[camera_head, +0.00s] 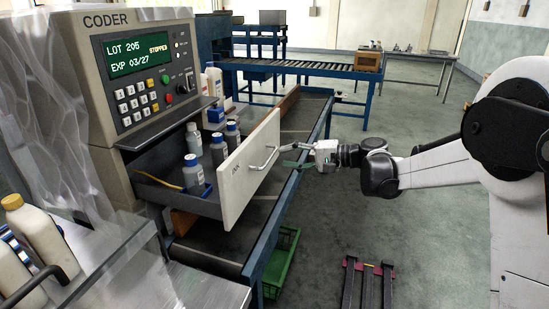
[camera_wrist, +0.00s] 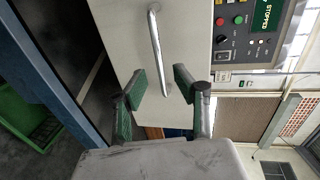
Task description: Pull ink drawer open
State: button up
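The ink drawer (camera_head: 240,175) of the coder stands pulled out, with its pale front panel towards my gripper. Inside it are several grey bottles (camera_head: 193,172) with pale labels. A curved metal bar handle (camera_head: 264,159) is on the front panel; it also shows in the wrist view (camera_wrist: 156,35). My gripper (camera_head: 292,164) is just right of the handle. In the wrist view its green-padded fingers (camera_wrist: 160,84) are spread apart, with the near end of the handle showing between them. The fingers are not closed on the handle; whether one touches it cannot be told.
The coder (camera_head: 110,75) with its keypad and "STOPPED" display stands above the drawer. A blue-framed conveyor (camera_head: 275,215) runs below and behind it. A green crate (camera_head: 281,262) sits on the floor beneath. White bottles (camera_head: 35,235) stand at front left.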

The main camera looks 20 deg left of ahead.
jog(key=v, duration=0.5)
jog(key=shift+d+r, duration=0.1)
jog(key=shift+d, duration=0.3)
jog(key=s+d+r+m+t+h, duration=0.1)
jog(key=s+d+r+t+h, duration=0.1)
jog(key=s+d+h, duration=0.4)
jog(key=s+d+r+t+h, duration=0.1)
jog(key=s+d+r+t, duration=0.1)
jog(key=s+d, duration=0.7)
jog(key=s+d+f+t+h, duration=0.1)
jog(key=s+d+f+h, duration=0.2)
jog(key=s+d, duration=0.6)
jog(key=s+d+f+t+h, duration=0.2)
jog(key=s+d+h, duration=0.3)
jog(key=s+d, duration=0.4)
jog(key=shift+d+f+n+h+p, duration=0.35)
jog(key=shift+d+f+n, duration=0.1)
jog(key=shift+d, duration=0.6)
